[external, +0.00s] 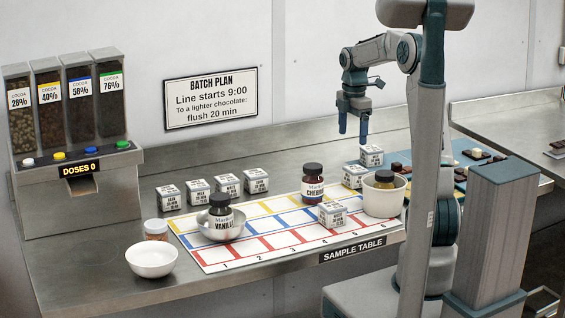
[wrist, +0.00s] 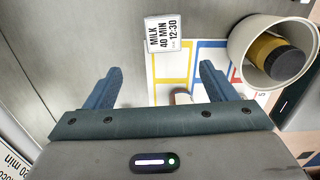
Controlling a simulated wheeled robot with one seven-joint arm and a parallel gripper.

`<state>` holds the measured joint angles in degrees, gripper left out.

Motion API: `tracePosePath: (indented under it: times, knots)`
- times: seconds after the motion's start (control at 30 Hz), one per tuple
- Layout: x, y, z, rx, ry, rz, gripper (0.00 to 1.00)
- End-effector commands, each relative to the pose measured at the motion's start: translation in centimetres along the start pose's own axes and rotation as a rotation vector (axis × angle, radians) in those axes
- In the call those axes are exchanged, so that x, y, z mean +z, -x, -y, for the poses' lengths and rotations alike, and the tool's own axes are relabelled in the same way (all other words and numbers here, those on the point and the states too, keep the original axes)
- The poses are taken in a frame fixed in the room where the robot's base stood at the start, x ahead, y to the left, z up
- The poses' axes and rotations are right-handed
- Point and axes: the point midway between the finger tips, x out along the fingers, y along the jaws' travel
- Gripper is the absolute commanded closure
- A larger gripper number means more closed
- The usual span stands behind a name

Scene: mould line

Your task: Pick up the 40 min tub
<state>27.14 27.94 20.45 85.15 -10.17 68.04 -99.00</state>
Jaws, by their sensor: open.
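In the wrist view, a small white tub (wrist: 165,33) has a label reading MILK 40 MIN 12:30. It is ahead of my gripper (wrist: 160,70), roughly in line with the gap between the fingers and apart from them. My gripper (external: 353,131) is open and empty, pointing down above the back right of the table. In the external view, two white tubs stand near and below it, one at the back (external: 371,155) and one in front (external: 354,176). Their labels are too small to tell which is the 40 min one.
A white bucket (external: 384,204) holding a jar stands close by on the right. A Cherry jar (external: 313,184) and another tub (external: 332,214) are on the gridded mat (external: 200,262). Several tubs stand farther left, behind a Vanilla jar (external: 221,215) in a bowl. Chocolate trays lie right.

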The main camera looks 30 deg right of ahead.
Motion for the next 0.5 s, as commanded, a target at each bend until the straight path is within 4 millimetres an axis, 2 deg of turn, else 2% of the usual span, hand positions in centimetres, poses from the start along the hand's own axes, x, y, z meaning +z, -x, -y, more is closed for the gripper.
tracePosePath:
  times: [0.17, 0.4, 0.5]
  knots:
    - [0.2, -2.5, 0.3, -0.013, 0.006, -0.005, 0.22]
    - [0.2, -7.0, 0.3, -0.011, 0.005, -0.005, 0.22]
    - [0.2, -8.1, 0.2, -0.008, 0.006, -0.003, 0.22]
